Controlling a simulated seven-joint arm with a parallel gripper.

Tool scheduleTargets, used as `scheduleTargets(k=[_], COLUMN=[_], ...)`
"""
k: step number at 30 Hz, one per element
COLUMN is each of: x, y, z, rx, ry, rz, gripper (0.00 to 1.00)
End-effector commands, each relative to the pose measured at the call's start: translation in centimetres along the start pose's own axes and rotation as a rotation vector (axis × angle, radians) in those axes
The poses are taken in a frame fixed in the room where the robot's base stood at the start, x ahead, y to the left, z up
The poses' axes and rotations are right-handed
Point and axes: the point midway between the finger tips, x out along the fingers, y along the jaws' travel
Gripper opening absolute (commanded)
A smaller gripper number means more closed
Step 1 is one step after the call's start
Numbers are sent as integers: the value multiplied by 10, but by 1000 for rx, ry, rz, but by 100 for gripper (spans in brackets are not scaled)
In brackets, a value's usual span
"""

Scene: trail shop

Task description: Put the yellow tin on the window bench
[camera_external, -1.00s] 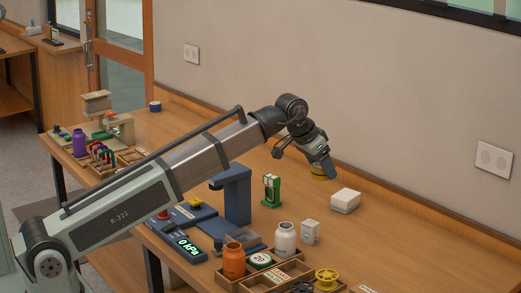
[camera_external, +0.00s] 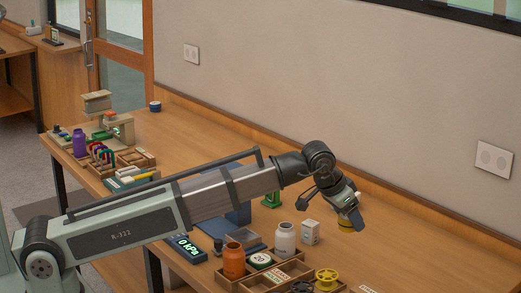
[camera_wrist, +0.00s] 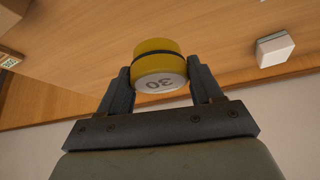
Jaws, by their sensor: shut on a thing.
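The yellow tin (camera_wrist: 156,58) has a dark band and a pale end marked "30". My gripper (camera_external: 348,219) is shut on it, with one finger on each side in the wrist view. In the external view the tin (camera_external: 345,226) shows below the fingers, over the right part of the long workbench; I cannot tell its exact height. A wooden bench (camera_external: 62,70) stands at the far left by the glazed door; it may be the window bench.
An orange jar (camera_external: 233,262), a white jar (camera_external: 285,238), a divided tray (camera_external: 262,284) and a yellow spool (camera_external: 327,279) crowd the near side. A white box (camera_wrist: 274,50) lies near the wall. The workbench's right part (camera_external: 440,255) is largely clear.

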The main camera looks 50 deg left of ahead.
Motion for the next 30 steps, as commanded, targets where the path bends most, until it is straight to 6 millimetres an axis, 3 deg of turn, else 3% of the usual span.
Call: scheduleTargets(k=[5,15,30], x=[6,46,82], y=[0,0,0], z=[4,27,48], rx=[-22,-21,-20], ry=[-1,-3,-2], rz=[-13,-13,-13], gripper=[30,30,30])
